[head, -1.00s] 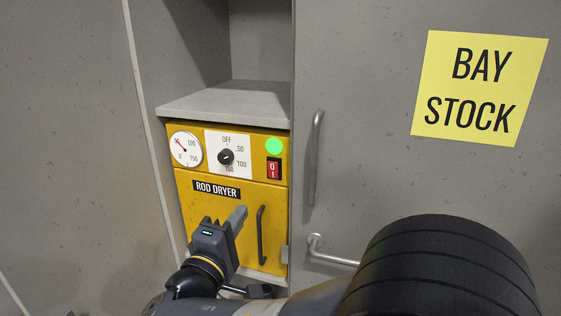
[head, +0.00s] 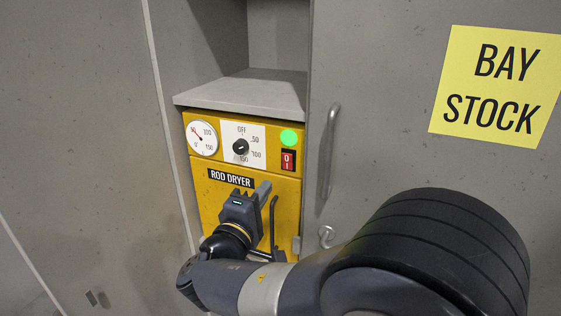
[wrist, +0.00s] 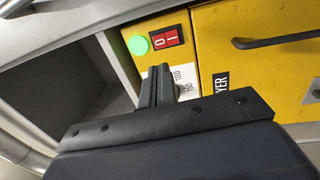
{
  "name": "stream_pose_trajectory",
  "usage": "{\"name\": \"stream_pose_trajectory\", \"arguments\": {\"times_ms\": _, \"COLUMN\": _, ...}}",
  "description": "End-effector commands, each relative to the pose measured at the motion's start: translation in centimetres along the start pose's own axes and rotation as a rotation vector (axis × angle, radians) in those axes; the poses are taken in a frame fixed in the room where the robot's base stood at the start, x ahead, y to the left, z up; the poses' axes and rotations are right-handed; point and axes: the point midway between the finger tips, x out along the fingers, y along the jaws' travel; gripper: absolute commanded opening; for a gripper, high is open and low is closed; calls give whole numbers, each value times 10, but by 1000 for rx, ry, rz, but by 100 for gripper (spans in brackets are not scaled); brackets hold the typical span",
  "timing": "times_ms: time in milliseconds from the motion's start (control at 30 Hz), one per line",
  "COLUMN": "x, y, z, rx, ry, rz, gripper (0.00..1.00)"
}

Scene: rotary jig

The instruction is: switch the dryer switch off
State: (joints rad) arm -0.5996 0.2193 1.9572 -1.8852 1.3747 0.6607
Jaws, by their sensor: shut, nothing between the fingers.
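The yellow rod dryer (head: 207,205) sits in a bay of the grey cabinet. Its red rocker switch (head: 288,160), marked 0 and I, is at the panel's right end, below a lit green lamp (head: 289,137). The switch also shows in the wrist view (wrist: 167,39), beside the lamp (wrist: 138,45). Which side of the rocker is pressed in, I cannot tell. My gripper (head: 264,188) is shut and empty, in front of the dryer door, below the switch in the head view. In the wrist view its fingertips (wrist: 157,70) appear just below the switch, apparently apart from it.
A dial knob (head: 241,147) and a round gauge (head: 202,138) are left of the switch. A dark door handle (head: 273,224) stands close to my gripper. A grey shelf (head: 245,92) juts above the panel. A metal handle (head: 328,150) is on the right door.

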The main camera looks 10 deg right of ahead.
Motion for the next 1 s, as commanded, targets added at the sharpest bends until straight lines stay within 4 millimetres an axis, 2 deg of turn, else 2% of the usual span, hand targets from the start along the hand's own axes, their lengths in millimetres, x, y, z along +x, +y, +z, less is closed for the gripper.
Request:
{"name": "stream_pose_trajectory", "arguments": {"times_ms": 33, "x": 11, "y": 3, "z": 2, "rx": -2, "ry": -6, "rz": -1, "gripper": 0}}
{"name": "stream_pose_trajectory", "arguments": {"times_ms": 300, "x": 59, "y": 3, "z": 2, "rx": -2, "ry": -5, "rz": -1, "gripper": 0}}
{"name": "stream_pose_trajectory", "arguments": {"times_ms": 500, "x": 86, "y": 2, "z": 1, "rx": -3, "ry": -2, "rz": -2, "gripper": 0}}
{"name": "stream_pose_trajectory", "arguments": {"times_ms": 700, "x": 96, "y": 1, "z": 0, "rx": 0, "ry": -1, "rz": 0, "gripper": 0}}
{"name": "stream_pose_trajectory", "arguments": {"times_ms": 1000, "x": 96, "y": 0, "z": 0, "rx": 0, "ry": 0, "rz": 0, "gripper": 0}}
